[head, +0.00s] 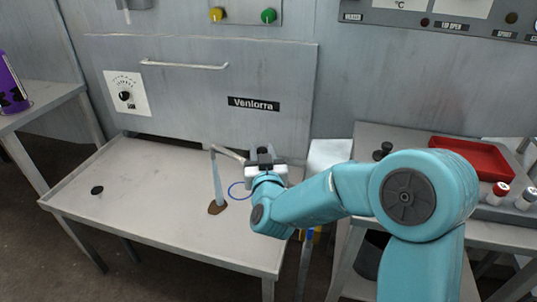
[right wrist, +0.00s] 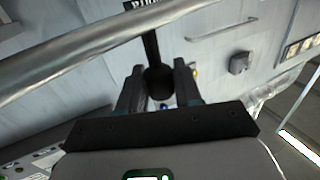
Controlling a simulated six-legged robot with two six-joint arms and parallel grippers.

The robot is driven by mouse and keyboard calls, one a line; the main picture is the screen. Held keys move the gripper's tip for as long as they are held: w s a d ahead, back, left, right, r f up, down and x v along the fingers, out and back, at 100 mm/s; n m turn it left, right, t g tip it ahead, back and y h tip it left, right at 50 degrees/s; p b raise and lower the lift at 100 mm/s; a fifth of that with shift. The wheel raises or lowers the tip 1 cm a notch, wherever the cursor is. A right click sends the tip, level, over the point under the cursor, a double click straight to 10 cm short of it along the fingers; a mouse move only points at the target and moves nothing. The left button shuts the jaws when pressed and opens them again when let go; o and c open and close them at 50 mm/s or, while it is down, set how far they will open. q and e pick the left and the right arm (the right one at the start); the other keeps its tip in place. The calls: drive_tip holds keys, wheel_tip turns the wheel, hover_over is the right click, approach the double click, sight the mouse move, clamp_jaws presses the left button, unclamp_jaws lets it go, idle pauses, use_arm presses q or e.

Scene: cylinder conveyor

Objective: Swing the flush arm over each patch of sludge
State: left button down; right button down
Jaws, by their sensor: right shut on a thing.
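The flush arm (head: 229,153) is a thin grey pipe above the metal table (head: 150,185). A pale blue stream (head: 218,178) falls from its left end onto a brown patch of sludge (head: 215,208). My right gripper (head: 263,158) is at the pipe's right end. In the right wrist view its two fingers (right wrist: 160,88) are shut on a dark round handle (right wrist: 160,80). A grey pipe (right wrist: 90,48) crosses the upper left of that view. My left gripper is not in view.
A blue ring (head: 238,191) lies near the sludge, and a black round piece (head: 97,190) is at the table's left. A grey panelled wall (head: 200,90) stands behind. A red tray (head: 475,158) is on the right bench. A purple container (head: 11,85) stands far left.

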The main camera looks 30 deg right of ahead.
drive_tip(key=shift+s+a+n+y, duration=0.15)
drive_tip(key=shift+a+n+y, duration=0.15)
drive_tip(key=shift+a+y, duration=0.1)
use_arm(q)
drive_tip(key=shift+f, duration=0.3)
use_arm(e)
drive_tip(key=c, duration=0.9)
unclamp_jaws()
use_arm(q)
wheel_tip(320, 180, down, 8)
drive_tip(key=b, duration=0.8)
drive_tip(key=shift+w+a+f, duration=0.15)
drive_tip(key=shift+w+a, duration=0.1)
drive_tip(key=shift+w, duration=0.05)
use_arm(e)
drive_tip(key=shift+f+v, duration=0.15)
drive_tip(key=shift+v, duration=3.95)
drive_tip(key=shift+f+v, duration=0.1)
drive_tip(key=shift+v, duration=3.95)
